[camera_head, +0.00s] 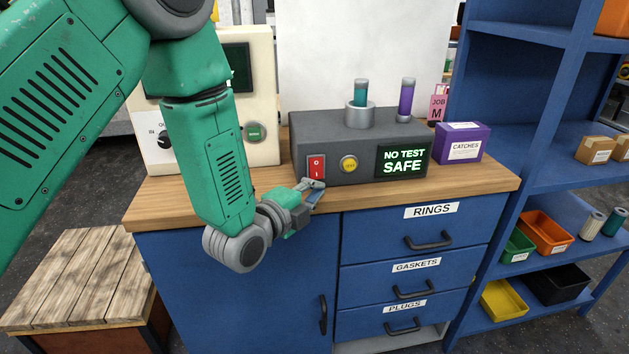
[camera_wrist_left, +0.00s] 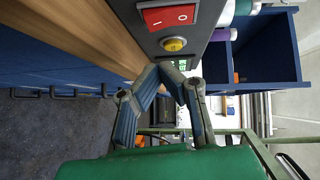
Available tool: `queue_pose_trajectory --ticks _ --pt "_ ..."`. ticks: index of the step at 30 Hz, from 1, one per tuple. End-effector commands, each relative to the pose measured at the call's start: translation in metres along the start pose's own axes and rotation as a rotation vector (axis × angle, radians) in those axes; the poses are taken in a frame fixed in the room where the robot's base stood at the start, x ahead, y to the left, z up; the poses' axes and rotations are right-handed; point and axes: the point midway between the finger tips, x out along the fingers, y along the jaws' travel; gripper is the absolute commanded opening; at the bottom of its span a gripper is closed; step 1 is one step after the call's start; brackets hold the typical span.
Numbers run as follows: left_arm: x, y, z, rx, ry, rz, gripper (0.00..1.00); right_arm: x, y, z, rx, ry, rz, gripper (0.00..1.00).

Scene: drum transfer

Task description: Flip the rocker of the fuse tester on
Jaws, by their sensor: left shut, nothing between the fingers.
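The fuse tester is a dark grey box (camera_head: 330,139) on the wooden bench top. Its red rocker (camera_head: 317,167), marked O above and I below, is at the left of its front face; it also shows in the left wrist view (camera_wrist_left: 170,16). A yellow button (camera_head: 349,164) sits right of the rocker. A screen (camera_head: 403,161) reads "NO TEST SAFE" in green. My left gripper (camera_head: 318,185) is shut and empty, its tips just below and in front of the rocker, apart from it as far as I can tell. The left wrist view shows its fingertips (camera_wrist_left: 170,68) together. My right gripper is not in view.
A purple "CATCHES" box (camera_head: 461,142) stands to the right. A cream cabinet (camera_head: 262,95) stands behind my left arm. Blue shelves (camera_head: 519,105) rise at the right.

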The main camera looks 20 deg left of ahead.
Motion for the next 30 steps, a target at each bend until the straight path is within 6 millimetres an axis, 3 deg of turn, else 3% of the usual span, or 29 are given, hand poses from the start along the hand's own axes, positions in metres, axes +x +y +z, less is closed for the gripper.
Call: queue_pose_trajectory --ticks 3,9,30 --pt "0.018 -0.001 0.011 -0.002 -0.004 -0.003 0.0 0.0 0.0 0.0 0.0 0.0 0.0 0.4" --pt "0.032 0.0 0.025 0.0 -0.001 -0.001 0.0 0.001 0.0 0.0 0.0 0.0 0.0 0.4" --pt "0.038 0.001 0.032 0.031 -0.001 -0.031 0.0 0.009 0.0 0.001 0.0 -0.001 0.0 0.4"
